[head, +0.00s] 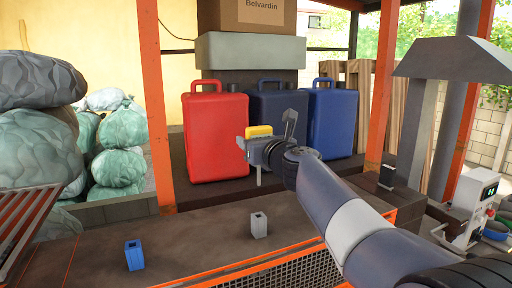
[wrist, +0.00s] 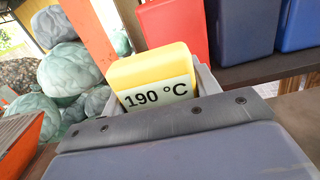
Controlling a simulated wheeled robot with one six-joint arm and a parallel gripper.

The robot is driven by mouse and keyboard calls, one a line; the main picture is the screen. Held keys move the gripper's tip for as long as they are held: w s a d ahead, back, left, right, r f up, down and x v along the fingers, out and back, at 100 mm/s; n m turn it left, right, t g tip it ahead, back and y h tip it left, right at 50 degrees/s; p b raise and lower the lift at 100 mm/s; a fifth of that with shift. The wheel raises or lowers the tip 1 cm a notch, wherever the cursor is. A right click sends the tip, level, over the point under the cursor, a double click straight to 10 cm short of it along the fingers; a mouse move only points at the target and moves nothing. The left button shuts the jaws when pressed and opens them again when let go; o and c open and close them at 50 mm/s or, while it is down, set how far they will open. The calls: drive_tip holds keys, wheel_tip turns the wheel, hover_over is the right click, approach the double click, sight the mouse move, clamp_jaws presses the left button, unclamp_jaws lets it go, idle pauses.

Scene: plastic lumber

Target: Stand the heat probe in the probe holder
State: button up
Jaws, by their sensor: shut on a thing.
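The heat probe (head: 259,131) has a yellow head, with a short pale stem showing below my gripper in the head view. My gripper (head: 256,150) is shut on it and holds it up in the air above the bench, in front of the red canister. In the wrist view the yellow head (wrist: 150,68) faces me and its display reads 190 °C; the probe's lower part is hidden there. Two small upright holders stand on the bench: a blue one (head: 134,256) at the left and a grey one (head: 259,225) below my gripper. I cannot tell which is the probe holder.
A red canister (head: 215,135) and two blue canisters (head: 333,122) stand behind on a dark ledge. Orange posts (head: 155,100) rise at the ledge. Filled sacks (head: 120,140) are piled at left. The bench (head: 195,245) is clear between the holders. A white machine (head: 470,210) stands at right.

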drive_tip(key=shift+r, duration=1.4)
idle(0.5)
